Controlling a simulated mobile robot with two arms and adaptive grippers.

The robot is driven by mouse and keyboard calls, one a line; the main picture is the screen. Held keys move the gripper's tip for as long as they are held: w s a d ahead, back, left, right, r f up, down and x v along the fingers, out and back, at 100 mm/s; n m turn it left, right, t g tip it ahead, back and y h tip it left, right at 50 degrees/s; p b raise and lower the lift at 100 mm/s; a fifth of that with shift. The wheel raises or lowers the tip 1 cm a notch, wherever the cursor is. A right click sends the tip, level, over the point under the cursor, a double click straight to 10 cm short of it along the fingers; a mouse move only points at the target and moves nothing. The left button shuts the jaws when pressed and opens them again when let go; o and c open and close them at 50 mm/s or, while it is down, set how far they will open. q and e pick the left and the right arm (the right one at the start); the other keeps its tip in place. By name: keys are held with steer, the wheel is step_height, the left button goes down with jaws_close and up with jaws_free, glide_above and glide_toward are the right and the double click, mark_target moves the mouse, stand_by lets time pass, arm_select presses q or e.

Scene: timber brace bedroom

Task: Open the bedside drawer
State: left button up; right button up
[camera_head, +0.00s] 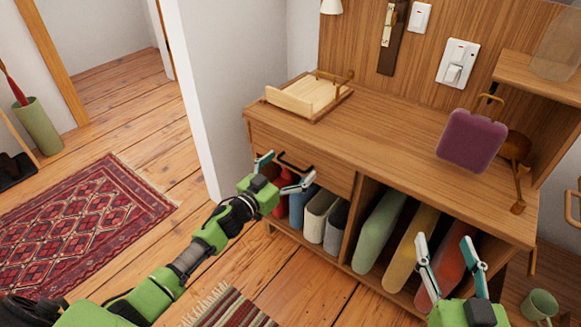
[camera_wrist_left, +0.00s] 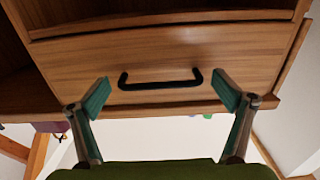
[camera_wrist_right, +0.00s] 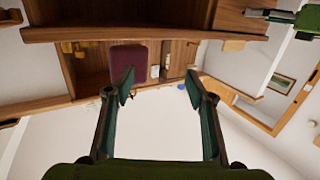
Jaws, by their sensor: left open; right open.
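The bedside drawer (camera_head: 335,177) is a wooden front under the left part of the wooden cabinet top, and it looks shut. Its dark bar handle (camera_head: 294,163) is on the drawer's face. My left gripper (camera_head: 288,170) is open at the drawer front, one finger on each side of the handle. In the left wrist view the handle (camera_wrist_left: 160,85) lies between the spread fingers, clear of both; contact is not visible. My right gripper (camera_head: 444,242) is open and empty in front of the cabinet's lower right shelf; it also shows in the right wrist view (camera_wrist_right: 158,88).
A wooden tray (camera_head: 290,101) and a purple pad (camera_head: 471,141) are on the cabinet top (camera_head: 385,130). Several coloured upright items, including a green one (camera_head: 380,230), fill the shelves below. A green mug (camera_head: 540,304) stands lower right. Open floor lies left, with a red rug (camera_head: 85,215).

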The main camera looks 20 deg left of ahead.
arm_select(q)
steer(key=c, duration=1.5)
steer(key=shift+s, duration=0.1)
steer(key=shift+c, duration=0.2)
